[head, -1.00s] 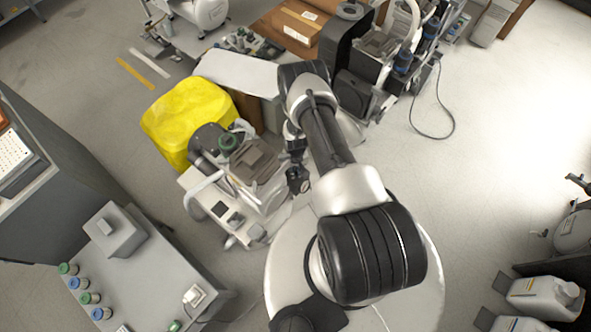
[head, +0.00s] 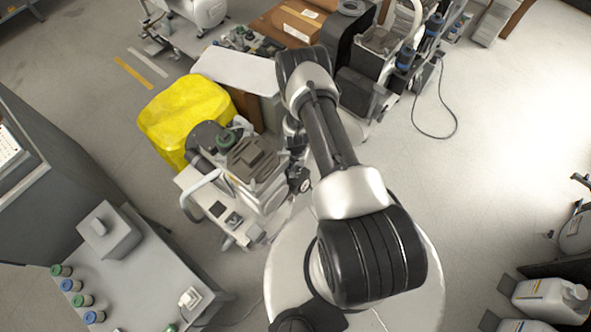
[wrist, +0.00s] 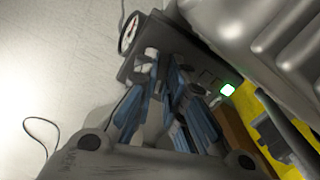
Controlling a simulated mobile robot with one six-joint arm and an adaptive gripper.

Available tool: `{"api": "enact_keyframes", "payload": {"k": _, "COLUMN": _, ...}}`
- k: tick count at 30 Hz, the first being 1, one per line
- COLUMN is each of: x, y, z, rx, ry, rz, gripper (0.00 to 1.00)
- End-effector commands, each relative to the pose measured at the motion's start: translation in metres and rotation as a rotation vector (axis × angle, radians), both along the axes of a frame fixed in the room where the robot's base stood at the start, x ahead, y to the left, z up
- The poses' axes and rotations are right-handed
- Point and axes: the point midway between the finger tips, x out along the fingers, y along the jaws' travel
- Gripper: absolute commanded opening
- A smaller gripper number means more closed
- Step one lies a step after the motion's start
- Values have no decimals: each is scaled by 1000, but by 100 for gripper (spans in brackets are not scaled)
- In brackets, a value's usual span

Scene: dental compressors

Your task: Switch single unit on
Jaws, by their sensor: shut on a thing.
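The single unit (head: 251,160) is a compressor with a grey ribbed top on a pale base, beside a yellow cover in the head view. In the wrist view its dark control panel (wrist: 180,48) carries a round gauge (wrist: 128,31) and a lit green light (wrist: 228,90). My gripper (wrist: 163,76) is at this panel, its blue-padded fingers shut on a small control there. The fingers hide most of that control, so its position cannot be told. In the head view my gripper (head: 300,181) is at the unit's right side.
A yellow cover (head: 185,115) stands behind the unit. A grey table (head: 150,275) with several capped bottles is at lower left. More compressors (head: 385,55) and a cardboard box (head: 300,18) stand at the back. The floor at right is open, with a cable (head: 440,130) on it.

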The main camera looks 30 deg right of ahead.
Motion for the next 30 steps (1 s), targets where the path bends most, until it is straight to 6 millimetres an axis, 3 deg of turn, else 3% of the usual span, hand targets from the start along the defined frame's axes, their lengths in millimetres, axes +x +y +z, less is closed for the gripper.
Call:
{"api": "enact_keyframes", "payload": {"k": 21, "x": 1, "y": 0, "z": 0, "rx": -1, "ry": -2, "rz": -91, "gripper": 0}}
{"api": "enact_keyframes", "payload": {"k": 22, "x": 1, "y": -1, "z": 0, "rx": -1, "ry": -2, "rz": -91, "gripper": 12}}
{"api": "enact_keyframes", "payload": {"k": 30, "x": 0, "y": 0, "z": 0, "rx": 0, "ry": -1, "rz": -90, "gripper": 30}}
